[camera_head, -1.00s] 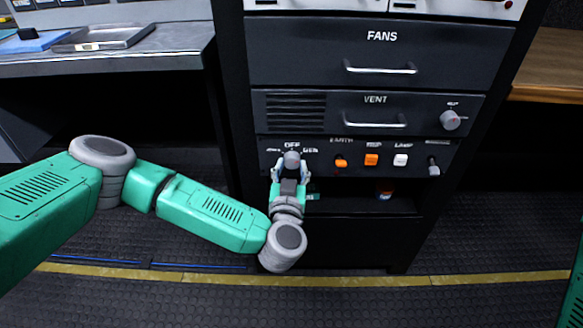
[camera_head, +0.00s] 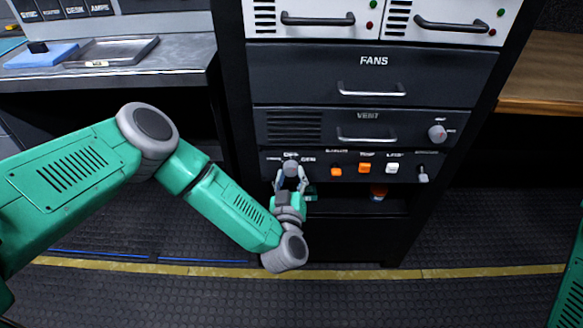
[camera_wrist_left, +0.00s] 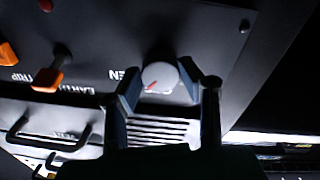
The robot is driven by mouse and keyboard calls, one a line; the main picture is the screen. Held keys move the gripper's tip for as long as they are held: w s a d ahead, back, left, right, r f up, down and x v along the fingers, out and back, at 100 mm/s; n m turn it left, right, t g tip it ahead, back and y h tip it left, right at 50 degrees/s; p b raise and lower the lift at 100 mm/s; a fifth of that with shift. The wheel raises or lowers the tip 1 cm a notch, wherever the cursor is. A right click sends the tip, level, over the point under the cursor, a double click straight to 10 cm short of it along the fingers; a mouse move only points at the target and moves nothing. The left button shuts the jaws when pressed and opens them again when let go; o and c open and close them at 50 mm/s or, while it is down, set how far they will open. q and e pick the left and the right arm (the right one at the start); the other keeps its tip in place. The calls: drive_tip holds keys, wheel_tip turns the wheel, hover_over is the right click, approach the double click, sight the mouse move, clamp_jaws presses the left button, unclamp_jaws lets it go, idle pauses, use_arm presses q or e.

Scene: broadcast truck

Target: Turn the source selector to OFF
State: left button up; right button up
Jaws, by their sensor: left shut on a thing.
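The source selector is a round grey knob (camera_head: 291,168) at the left of the lower black panel (camera_head: 309,160), with OFF above it and GEN to its right. My left gripper (camera_head: 290,180) reaches it from below and is shut on the knob. In the left wrist view, where the panel appears upside down, the knob (camera_wrist_left: 160,77) sits between the two fingers (camera_wrist_left: 160,85). Its red mark points toward the lower left of that picture, on the side of GEN. The fingers hide part of the lettering. My right gripper is out of view.
Orange switches (camera_head: 364,168), a white switch (camera_head: 392,168) and a grey knob (camera_head: 423,174) are right of the selector. Drawer handles (camera_head: 372,92) stick out above. An open shelf (camera_head: 350,204) lies below. A metal counter (camera_head: 110,70) stands at left.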

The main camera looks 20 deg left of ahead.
use_arm(q)
drive_tip(key=n, duration=0.3)
drive_tip(key=shift+f+n, duration=0.15)
drive_tip(key=shift+n, duration=0.25)
drive_tip(key=shift+s+d+n, duration=0.1)
drive_tip(key=shift+n, duration=1.7)
drive_tip(key=shift+f, duration=0.1)
drive_tip(key=o, duration=1.1)
